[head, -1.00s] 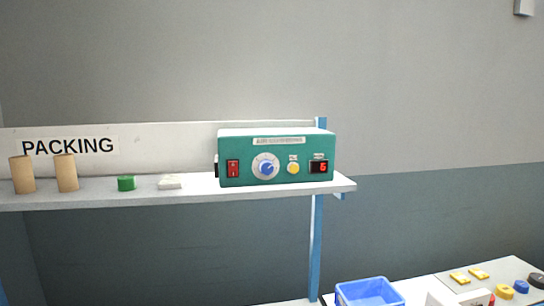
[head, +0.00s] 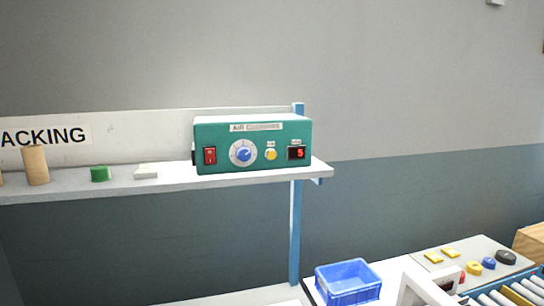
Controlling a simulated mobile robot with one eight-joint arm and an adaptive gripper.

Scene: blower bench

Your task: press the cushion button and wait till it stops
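The small labels above the controls are too small to read, so I cannot tell which one says cushion. My gripper is not in view.
The shelf (head: 120,188) also bears cardboard tubes (head: 35,165), a green roll (head: 101,173) and a white pad (head: 146,171). A blue post (head: 295,230) supports it. Below right are a blue bin (head: 347,283), a panel with yellow and blue parts (head: 470,262) and rollers.

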